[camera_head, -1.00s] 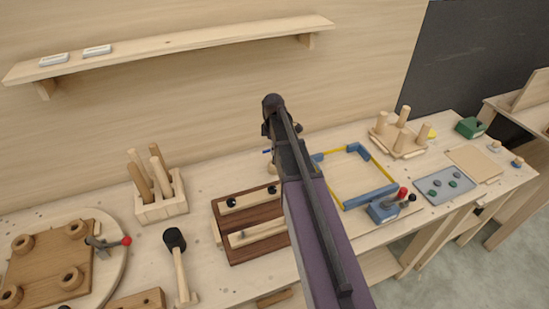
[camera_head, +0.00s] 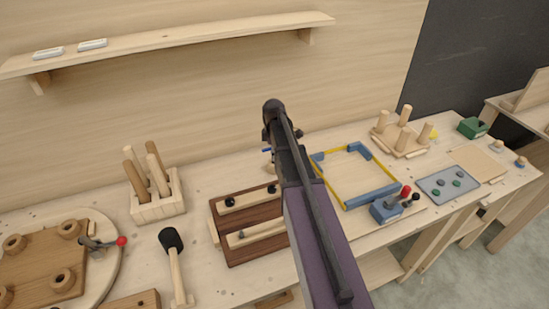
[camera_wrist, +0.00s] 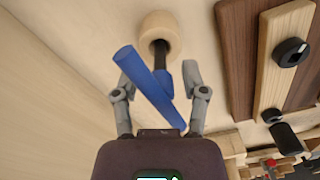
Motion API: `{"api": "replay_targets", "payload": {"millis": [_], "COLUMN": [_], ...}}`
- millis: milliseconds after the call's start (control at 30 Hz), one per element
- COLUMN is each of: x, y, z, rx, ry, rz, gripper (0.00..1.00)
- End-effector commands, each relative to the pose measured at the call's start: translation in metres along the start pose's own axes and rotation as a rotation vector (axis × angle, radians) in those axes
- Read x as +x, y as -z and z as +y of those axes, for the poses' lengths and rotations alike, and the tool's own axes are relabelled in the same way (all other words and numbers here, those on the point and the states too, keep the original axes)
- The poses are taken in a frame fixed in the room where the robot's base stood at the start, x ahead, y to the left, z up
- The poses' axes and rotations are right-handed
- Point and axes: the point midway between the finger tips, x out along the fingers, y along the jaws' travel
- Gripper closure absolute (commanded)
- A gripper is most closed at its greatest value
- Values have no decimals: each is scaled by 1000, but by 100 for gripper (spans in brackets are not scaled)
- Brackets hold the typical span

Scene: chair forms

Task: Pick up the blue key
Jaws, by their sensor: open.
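The blue key (camera_wrist: 148,76) shows large in the wrist view, a thick blue bar with a blue arm and a dark shaft. The shaft meets a round pale wooden holder (camera_wrist: 159,31); I cannot tell how deep it goes. My gripper (camera_wrist: 159,76) is open, with one grey finger on each side of the key. The key lies across the gap, close to both fingers; contact is unclear. In the head view only a small bit of blue (camera_head: 266,150) shows beside my arm, which hides the rest.
A dark brown board with pale bars (camera_head: 246,220) lies close to the gripper. A yellow and blue frame (camera_head: 318,178) is to the right. A block with wooden pegs (camera_head: 160,208) and a black-headed mallet (camera_head: 172,242) are to the left. A shelf (camera_head: 180,44) runs above.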

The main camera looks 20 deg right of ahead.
Motion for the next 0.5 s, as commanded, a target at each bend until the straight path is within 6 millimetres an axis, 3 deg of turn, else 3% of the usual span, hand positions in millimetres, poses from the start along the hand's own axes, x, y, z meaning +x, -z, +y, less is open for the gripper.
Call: {"api": "replay_targets", "payload": {"millis": [200, 500], "x": [17, 19], "y": [0, 1], "z": [0, 0], "rx": [0, -1], "ry": [0, 0], "rz": [0, 0], "gripper": [44, 44]}}
